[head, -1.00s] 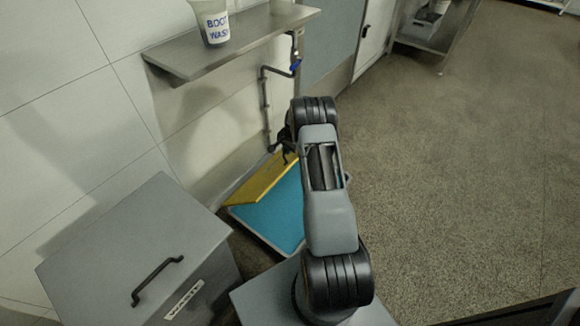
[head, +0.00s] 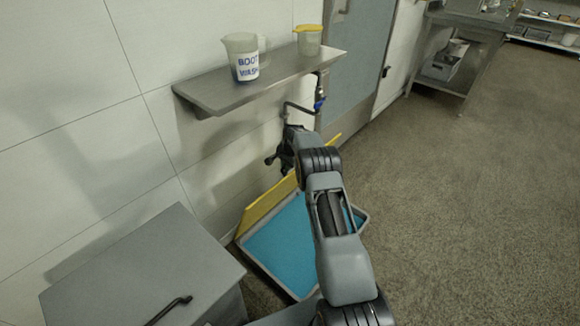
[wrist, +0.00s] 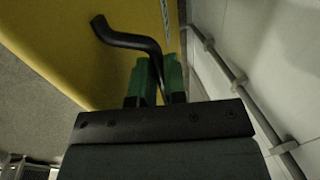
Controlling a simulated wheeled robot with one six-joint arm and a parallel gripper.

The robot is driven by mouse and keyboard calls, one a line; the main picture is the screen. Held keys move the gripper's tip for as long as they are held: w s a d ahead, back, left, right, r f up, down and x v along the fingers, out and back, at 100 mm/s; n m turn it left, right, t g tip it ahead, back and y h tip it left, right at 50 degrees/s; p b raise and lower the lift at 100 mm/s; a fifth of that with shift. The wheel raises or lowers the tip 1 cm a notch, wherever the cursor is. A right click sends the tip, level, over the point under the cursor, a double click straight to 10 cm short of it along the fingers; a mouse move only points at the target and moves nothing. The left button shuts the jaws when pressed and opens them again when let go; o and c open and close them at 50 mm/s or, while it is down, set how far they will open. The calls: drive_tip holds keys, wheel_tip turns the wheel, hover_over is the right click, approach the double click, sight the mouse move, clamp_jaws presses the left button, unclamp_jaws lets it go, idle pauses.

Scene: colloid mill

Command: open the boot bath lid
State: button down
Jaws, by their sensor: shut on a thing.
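The boot bath (head: 255,268) is a shallow grey tray on the floor with blue liquid showing inside. Its yellow lid (head: 262,207) stands steeply raised along the wall side of the bath. In the wrist view the yellow lid (wrist: 60,45) fills the upper left, with a bent black handle (wrist: 125,39) on it. My gripper (wrist: 157,78) has its green-tipped fingers shut on that handle. In the head view my gripper is near the lid's upper edge, partly hidden by my own arm, which also covers part of the bath.
A valve pipe (head: 319,100) runs below the shelf. A grey bin (head: 140,265) stands at left. Floor to the right is clear.

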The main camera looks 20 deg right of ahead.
drive_tip(key=shift+f, duration=0.3)
drive_tip(key=c, duration=1.4)
unclamp_jaws()
drive_tip(key=shift+d+f, duration=0.1)
drive_tip(key=shift+o, duration=1.2)
drive_tip(key=shift+r, duration=0.2)
wheel_tip(320, 180, up, 13)
drive_tip(key=s+d+p, duration=0.1)
drive_tip(key=s+p, duration=0.1)
drive_tip(key=p, duration=0.1)
drive_tip(key=shift+s+r, duration=0.15)
drive_tip(key=shift+r, duration=0.05)
